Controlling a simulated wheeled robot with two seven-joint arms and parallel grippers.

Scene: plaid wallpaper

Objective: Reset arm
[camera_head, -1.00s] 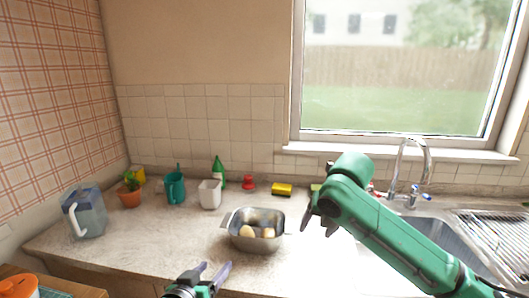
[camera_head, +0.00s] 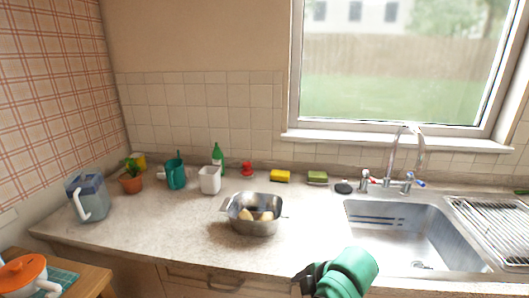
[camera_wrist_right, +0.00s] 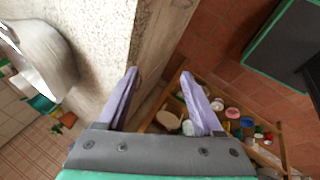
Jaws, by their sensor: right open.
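My right arm shows at the bottom of the head view, with its green wrist (camera_head: 345,273) in front of the counter edge. Its fingers are hidden or too small to tell there. In the right wrist view my right gripper (camera_wrist_right: 159,73) is open, its two purple fingers apart with nothing between them. It is beside the front edge of the counter (camera_wrist_right: 115,35). My left gripper is not in view. A metal pan (camera_head: 235,221) with yellowish round items in it stands on the counter.
A sink (camera_head: 400,240) and faucet (camera_head: 393,180) are at right. A blue-lidded pitcher (camera_head: 87,200), potted plant (camera_head: 131,184), teal pitcher (camera_head: 175,175) and white cup (camera_head: 209,180) stand at left. An orange-lidded pot (camera_head: 22,275) is lower left. Several containers (camera_wrist_right: 232,113) sit in a wooden compartment below.

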